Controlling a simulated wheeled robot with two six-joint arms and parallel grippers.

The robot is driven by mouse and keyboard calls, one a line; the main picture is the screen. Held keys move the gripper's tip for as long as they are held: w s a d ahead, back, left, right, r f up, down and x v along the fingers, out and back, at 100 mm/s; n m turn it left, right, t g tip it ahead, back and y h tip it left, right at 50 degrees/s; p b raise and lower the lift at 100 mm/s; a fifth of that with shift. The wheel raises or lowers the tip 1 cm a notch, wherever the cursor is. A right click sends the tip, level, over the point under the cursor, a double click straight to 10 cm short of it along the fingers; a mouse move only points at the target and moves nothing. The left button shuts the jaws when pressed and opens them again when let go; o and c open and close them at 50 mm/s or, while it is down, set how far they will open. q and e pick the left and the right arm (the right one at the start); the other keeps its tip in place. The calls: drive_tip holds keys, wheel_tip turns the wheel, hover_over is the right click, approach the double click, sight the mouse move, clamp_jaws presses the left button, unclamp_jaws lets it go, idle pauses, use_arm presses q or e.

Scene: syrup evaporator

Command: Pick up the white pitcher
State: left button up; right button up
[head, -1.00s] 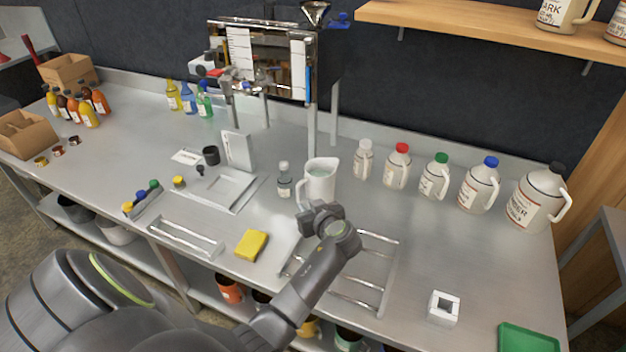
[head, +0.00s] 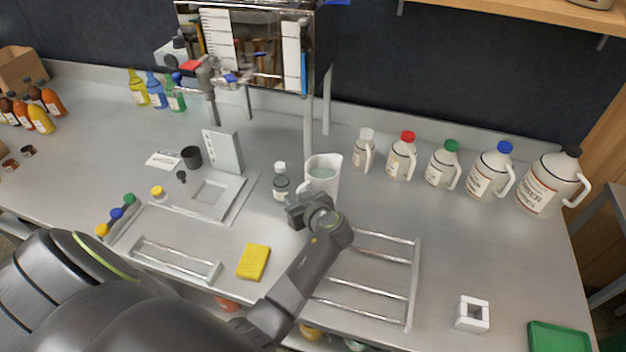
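The white pitcher (head: 323,172) stands upright on the steel counter, below the evaporator's post, with pale liquid or a pale inner surface showing in its open top. My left gripper (head: 298,207) is at the pitcher's near left side and covers its lower part and the handle area. The wrist hides the fingertips, so I cannot tell whether they are open, shut or touching the handle. My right gripper is not in view.
A small white-capped bottle (head: 281,182) stands close left of the pitcher. A row of jugs with coloured caps (head: 443,165) stands to the right. A metal rack (head: 375,290) and a yellow sponge (head: 253,262) lie in front. The evaporator (head: 255,45) rises behind.

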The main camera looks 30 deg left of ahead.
use_arm(q)
drive_tip(key=shift+a, duration=0.15)
drive_tip(key=shift+r, duration=0.1)
drive_tip(key=shift+s+d, duration=0.1)
drive_tip(key=shift+d, duration=0.25)
clamp_jaws()
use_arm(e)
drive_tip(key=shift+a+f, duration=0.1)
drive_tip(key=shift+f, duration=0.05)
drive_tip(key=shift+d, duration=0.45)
use_arm(q)
drive_tip(key=shift+r, duration=0.1)
